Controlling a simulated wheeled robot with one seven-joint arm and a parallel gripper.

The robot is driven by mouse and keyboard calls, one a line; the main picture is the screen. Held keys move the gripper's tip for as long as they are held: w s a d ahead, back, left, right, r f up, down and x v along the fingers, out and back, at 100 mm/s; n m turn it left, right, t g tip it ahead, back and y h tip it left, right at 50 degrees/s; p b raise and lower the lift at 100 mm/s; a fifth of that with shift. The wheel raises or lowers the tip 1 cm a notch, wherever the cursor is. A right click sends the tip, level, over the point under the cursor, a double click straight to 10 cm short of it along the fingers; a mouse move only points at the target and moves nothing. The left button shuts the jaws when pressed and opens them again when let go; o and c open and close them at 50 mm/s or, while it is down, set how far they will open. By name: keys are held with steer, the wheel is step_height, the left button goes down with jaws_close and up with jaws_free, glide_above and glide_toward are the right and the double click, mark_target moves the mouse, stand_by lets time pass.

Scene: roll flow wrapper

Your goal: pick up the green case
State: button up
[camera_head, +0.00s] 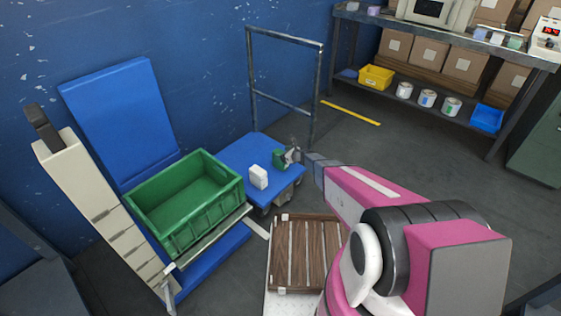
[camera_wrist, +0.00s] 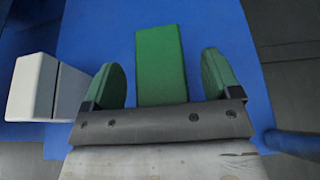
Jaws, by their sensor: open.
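The green case (camera_wrist: 161,62) lies on the blue deck of a platform cart, near its right side in the head view (camera_head: 279,159). It is a plain green block. My gripper (camera_wrist: 161,84) is open, with one green-padded finger on each side of the case in the wrist view. A gap shows between each finger and the case. The lower part of the case is hidden behind the gripper body. In the head view my gripper (camera_head: 291,156) is at the cart, close beside the case and partly overlapping it.
A white box (camera_head: 258,177) stands left of the case on the blue cart deck (camera_head: 238,149); it also shows in the wrist view (camera_wrist: 35,86). The cart's metal handle (camera_head: 285,98) rises behind. A green crate (camera_head: 190,200) is left, a wooden slatted pallet (camera_head: 306,252) in front.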

steer(key=shift+x, duration=0.85)
steer(key=shift+s, duration=0.1)
steer(key=c, duration=1.4)
